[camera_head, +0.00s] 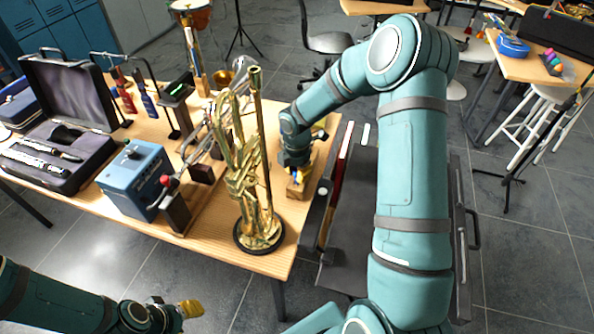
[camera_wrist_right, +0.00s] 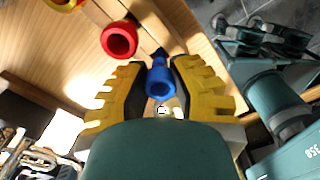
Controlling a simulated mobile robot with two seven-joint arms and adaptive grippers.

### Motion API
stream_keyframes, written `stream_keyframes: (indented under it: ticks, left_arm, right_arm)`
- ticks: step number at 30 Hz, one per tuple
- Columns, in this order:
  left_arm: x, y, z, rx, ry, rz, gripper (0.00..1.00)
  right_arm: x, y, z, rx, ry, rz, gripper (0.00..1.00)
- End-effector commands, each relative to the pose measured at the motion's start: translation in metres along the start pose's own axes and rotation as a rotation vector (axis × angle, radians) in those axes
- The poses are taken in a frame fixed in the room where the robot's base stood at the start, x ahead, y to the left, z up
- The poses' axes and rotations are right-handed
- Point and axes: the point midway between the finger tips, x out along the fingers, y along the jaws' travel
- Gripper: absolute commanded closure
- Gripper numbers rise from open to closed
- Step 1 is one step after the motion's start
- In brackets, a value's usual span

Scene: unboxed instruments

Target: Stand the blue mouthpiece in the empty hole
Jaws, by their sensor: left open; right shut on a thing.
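The blue mouthpiece (camera_wrist_right: 159,82) is between the yellow fingers of my right gripper (camera_wrist_right: 158,92), which is shut on it. Its wide cup end faces the wrist camera and its narrow end points away, close to the wooden block (camera_wrist_right: 151,14). I cannot tell whether the tip is in a hole. A red mouthpiece (camera_wrist_right: 119,40) stands beside it in the wrist view. In the head view my right gripper (camera_head: 297,174) is low over the wooden block (camera_head: 301,190) near the table's right edge. My left gripper (camera_head: 190,309) is open and empty, off the table's front.
A gold trumpet stands upright on a round black base (camera_head: 259,235) left of the block. A blue box (camera_head: 138,178), an open black case (camera_head: 68,150) and several instruments on stands fill the table's left. A dark cart (camera_head: 343,240) stands right of the table.

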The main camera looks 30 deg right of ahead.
Motion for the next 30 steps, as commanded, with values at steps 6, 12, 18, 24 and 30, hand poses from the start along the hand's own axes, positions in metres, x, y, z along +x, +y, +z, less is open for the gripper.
stream_keyframes:
  ticks: [6,12,18,24,30]
  left_arm:
    - [0.0,0.0,0.0,0.0,0.0,0.0,0.53]
    - [0.0,0.0,0.0,0.0,0.0,0.0,0.53]
    - [0.002,-0.001,0.0,0.0,0.0,0.0,0.53]
    - [0.004,-0.002,0.0,0.0,0.0,0.0,0.53]
    - [0.005,-0.002,0.001,0.0,0.0,0.0,0.53]
  right_arm:
    - [0.0,0.0,0.0,0.0,0.0,0.0,1.0]
    - [0.001,0.0,0.0,0.0,0.0,0.0,1.0]
    - [0.005,0.0,0.0,0.0,0.0,0.0,1.0]
    - [0.008,0.0,0.0,0.0,0.0,0.0,1.0]
    - [0.01,0.0,0.0,0.0,0.0,0.0,0.52]
